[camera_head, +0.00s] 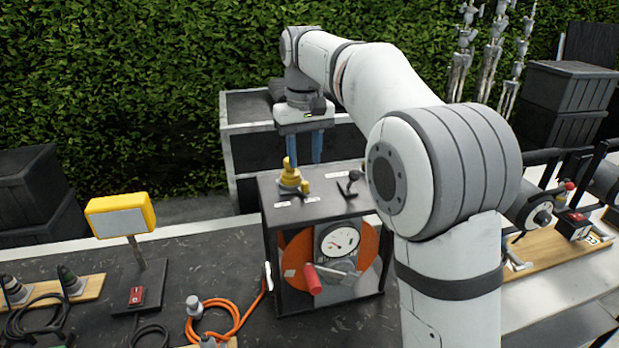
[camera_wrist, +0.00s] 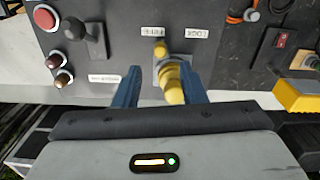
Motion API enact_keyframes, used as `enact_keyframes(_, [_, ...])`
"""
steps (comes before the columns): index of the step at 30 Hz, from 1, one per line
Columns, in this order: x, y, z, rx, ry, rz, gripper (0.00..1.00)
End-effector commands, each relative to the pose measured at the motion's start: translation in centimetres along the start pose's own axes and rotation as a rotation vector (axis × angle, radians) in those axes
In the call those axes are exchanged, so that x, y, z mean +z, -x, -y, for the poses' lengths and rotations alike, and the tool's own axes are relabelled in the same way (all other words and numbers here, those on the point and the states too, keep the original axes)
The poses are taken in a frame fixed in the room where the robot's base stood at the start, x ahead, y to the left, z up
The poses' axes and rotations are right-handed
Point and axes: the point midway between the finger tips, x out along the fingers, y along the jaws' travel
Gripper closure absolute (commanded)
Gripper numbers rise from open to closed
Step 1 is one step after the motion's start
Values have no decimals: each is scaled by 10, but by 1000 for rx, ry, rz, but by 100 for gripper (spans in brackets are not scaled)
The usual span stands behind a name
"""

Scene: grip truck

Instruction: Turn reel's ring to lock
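The reel box (camera_head: 315,190) is a dark cabinet with a grey top, an orange reel disc and a dial on its front. On its top stands a yellow ring with a tall post (camera_head: 290,180), which also shows in the wrist view (camera_wrist: 172,85). Its small yellow lug (camera_wrist: 160,48) lies beside the FREE label (camera_wrist: 152,31); the LOCK label (camera_wrist: 196,33) is to the right. My gripper (camera_head: 305,158) hangs over the back of the box, fingers down.
A black lever (camera_wrist: 92,38) and a red button (camera_wrist: 46,17) sit on the same top. A yellow lamp (camera_head: 121,216) stands on the left, and an orange cable (camera_head: 235,325) lies on the dark counter. A grey open bin (camera_head: 240,160) is behind the box.

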Motion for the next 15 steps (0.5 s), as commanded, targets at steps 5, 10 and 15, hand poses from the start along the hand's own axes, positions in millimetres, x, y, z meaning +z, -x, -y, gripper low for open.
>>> enact_keyframes(5, [1, -30, 0, 0, -1, 2, 63])
enact_keyframes(10, [1, -51, -1, 0, -2, 0, 63])
enact_keyframes(15, [1, -60, -1, 0, -2, -2, 63])
